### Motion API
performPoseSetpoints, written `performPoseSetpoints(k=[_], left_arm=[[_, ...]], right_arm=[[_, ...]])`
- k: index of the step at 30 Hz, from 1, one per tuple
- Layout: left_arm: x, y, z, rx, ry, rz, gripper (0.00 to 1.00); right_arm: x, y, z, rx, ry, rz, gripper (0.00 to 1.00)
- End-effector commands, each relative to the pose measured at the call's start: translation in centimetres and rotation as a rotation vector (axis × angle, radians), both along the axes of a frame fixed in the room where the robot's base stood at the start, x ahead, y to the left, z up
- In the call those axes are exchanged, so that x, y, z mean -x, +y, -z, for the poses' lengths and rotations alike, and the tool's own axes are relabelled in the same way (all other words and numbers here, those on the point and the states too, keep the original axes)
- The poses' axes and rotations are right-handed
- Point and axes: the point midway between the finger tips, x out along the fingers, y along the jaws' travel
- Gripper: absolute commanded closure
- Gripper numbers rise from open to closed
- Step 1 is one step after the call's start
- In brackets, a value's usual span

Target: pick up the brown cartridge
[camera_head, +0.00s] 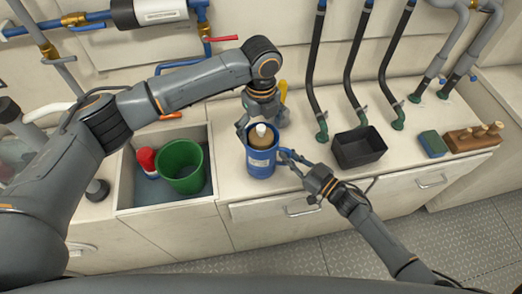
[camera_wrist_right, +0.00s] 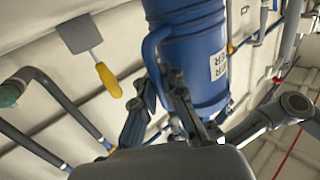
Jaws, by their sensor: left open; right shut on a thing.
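The brown cartridge (camera_head: 262,141) has a pale top and stands in the mouth of a blue canister (camera_head: 262,165) on the counter; its lower part is hidden inside. My left gripper (camera_head: 262,122) is open and points down just above the cartridge, its fingers spread about the canister's top. I cannot tell whether they touch it. My right gripper (camera_head: 287,156) is shut on the blue canister's handle at its right side. In the right wrist view the fingers close around this handle (camera_wrist_right: 151,48), beside the labelled blue body (camera_wrist_right: 205,60).
An open sink (camera_head: 125,195) with a green bucket (camera_head: 181,168) and red-and-white container (camera_head: 147,161) is at left. Black hoses rise behind.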

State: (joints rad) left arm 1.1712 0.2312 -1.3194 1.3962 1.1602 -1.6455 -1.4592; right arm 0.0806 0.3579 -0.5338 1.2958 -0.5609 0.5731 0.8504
Motion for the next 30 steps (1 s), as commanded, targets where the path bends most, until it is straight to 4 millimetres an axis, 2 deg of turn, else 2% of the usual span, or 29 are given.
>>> performPoseSetpoints(k=[1, 2, 14, 26, 30], left_arm=[[0.0, 0.0, 0.0, 0.000, 0.000, 0.000, 0.11], [0.0, 0.0, 0.0, 0.000, 0.000, 0.000, 0.17], [0.1, 0.0, 0.1, -0.001, 0.002, 0.000, 0.98], [0.2, 0.2, 0.3, -0.005, 0.007, -0.001, 1.00], [0.1, 0.1, -0.8, -0.006, 0.006, 0.000, 1.00]], right_arm=[[0.0, 0.0, 0.0, 0.000, 0.000, 0.000, 1.00], [0.0, 0.0, 0.0, 0.000, 0.000, 0.000, 1.00], [0.0, 0.1, 0.0, -0.001, -0.001, -0.001, 1.00], [-0.1, 0.0, -0.1, -0.003, -0.003, 0.000, 1.00], [-0.1, 0.0, -0.2, -0.003, -0.004, 0.000, 1.00]])
